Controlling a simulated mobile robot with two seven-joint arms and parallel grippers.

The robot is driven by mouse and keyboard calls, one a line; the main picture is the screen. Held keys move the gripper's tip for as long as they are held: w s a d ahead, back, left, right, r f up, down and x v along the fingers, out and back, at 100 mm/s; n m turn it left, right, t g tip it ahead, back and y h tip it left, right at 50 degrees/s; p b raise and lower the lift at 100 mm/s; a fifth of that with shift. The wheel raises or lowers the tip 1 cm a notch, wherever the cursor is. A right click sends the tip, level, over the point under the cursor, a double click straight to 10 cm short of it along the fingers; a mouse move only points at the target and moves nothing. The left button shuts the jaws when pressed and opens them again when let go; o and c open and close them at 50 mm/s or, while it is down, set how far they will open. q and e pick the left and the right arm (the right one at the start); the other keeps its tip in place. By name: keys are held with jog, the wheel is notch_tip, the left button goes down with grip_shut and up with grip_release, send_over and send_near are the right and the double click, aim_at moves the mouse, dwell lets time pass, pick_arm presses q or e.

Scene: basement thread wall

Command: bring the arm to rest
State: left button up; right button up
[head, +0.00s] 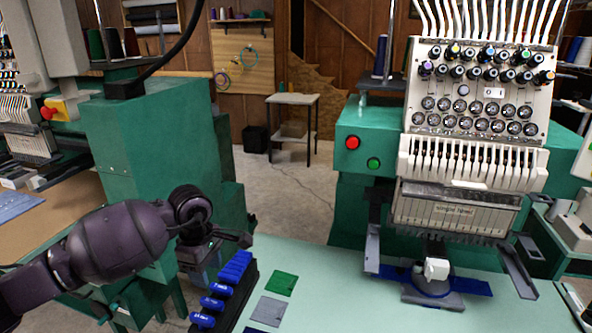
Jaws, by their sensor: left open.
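My left arm comes in from the left, and its dark gripper (213,258) hangs just left of and over the far end of a black rack (246,292) on the pale green table. The gripper is open. I see nothing held between its fingers, though they show small and dark. The rack holds a row of blue pieces (236,267), with more spaced out towards its near end. I cannot tell whether the gripper touches the rack. My right gripper is not in view.
The table (345,290) between is clear. Another green machine (140,140) stands behind my arm.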

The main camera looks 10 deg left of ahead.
pick_arm(q)
jog(key=s+d+f+n+t+h, duration=0.1)
jog(key=s+d+n+t+h, duration=0.3)
jog(key=d+n+h, duration=0.45)
jog(key=s+d+f+n+t+h, duration=0.1)
jog(key=s+d+n+t+h, duration=0.1)
jog(key=s+d+n+h, duration=0.55)
jog(key=a+f+n+t+y, duration=0.2)
jog(key=a+n+t+y, duration=0.3)
jog(key=n, duration=0.6)
jog(key=a+f+n+t+y, duration=0.35)
jog(key=n+t, duration=0.25)
jog(key=n, duration=0.6)
jog(key=s+a+f+n+g+y, duration=0.5)
jog(key=s+a+f+n+y, duration=0.3)
jog(key=s+f+n, duration=0.4)
jog(key=f+n, duration=0.1)
jog(key=n, duration=0.2)
jog(key=shift+s+a+n+g, duration=0.3)
jog(key=shift+s, duration=0.1)
